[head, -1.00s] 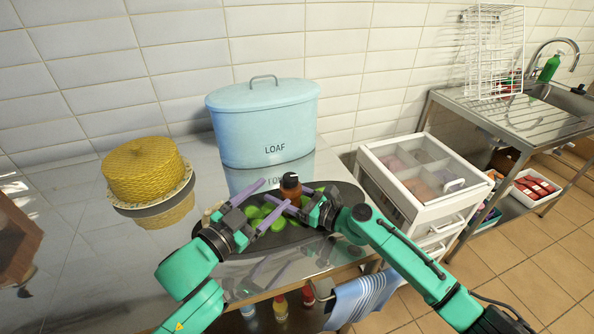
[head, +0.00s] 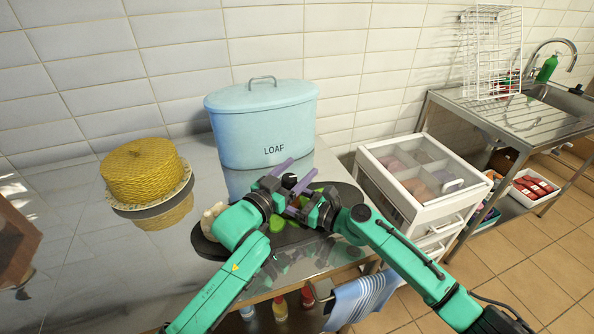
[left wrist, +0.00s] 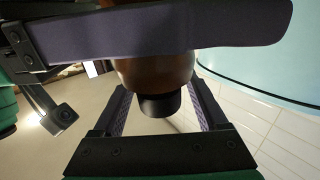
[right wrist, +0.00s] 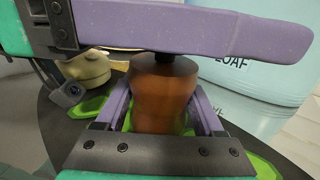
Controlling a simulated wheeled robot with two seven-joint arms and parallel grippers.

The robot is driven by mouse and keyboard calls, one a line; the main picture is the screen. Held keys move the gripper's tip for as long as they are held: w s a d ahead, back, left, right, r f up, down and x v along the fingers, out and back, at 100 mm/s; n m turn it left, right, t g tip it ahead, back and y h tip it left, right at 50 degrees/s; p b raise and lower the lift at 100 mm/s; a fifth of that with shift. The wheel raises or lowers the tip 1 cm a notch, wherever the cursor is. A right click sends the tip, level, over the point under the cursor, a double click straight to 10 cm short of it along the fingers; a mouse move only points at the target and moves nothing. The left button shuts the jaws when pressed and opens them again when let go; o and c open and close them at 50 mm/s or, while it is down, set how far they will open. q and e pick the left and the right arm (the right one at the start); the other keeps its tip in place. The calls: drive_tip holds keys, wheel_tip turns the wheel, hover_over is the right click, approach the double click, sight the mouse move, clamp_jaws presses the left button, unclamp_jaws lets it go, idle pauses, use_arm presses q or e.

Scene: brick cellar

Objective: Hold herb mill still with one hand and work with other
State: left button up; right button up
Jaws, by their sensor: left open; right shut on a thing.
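The herb mill is a brown, rounded body with a black knob on top. It stands upright over the dark oval board (head: 205,246). The right wrist view shows the mill body (right wrist: 162,98) between the fingers of my right gripper (head: 303,207), which is shut on it. My left gripper (head: 286,180) is open at the top of the mill. In the left wrist view, the black knob (left wrist: 160,104) lies between its spread fingers, with gaps on both sides. The arms hide most of the mill in the head view.
Green pieces (head: 300,228) and a pale lumpy item (head: 212,216) lie on the board. A blue LOAF bin (head: 262,125) stands behind. A yellow woven cover (head: 143,170) is at the left. A white drawer unit (head: 440,205) stands right of the metal table.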

use_arm(q)
clamp_jaws()
drive_tip(key=shift+s+d+m+g+h, duration=0.15)
drive_tip(key=shift+s+m+g+h, duration=0.05)
drive_tip(key=shift+m+g+h, duration=0.95)
drive_tip(key=shift+s+d+m+g+h, duration=0.15)
drive_tip(key=shift+m+g+h, duration=0.65)
drive_tip(key=shift+g, duration=0.5)
drive_tip(key=shift+s+d+m+g+h, duration=0.1)
drive_tip(key=shift+s+m+g+h, duration=0.1)
drive_tip(key=shift+m+g+h, duration=0.8)
drive_tip(key=shift+a+g, duration=0.1)
drive_tip(key=shift+g, duration=0.35)
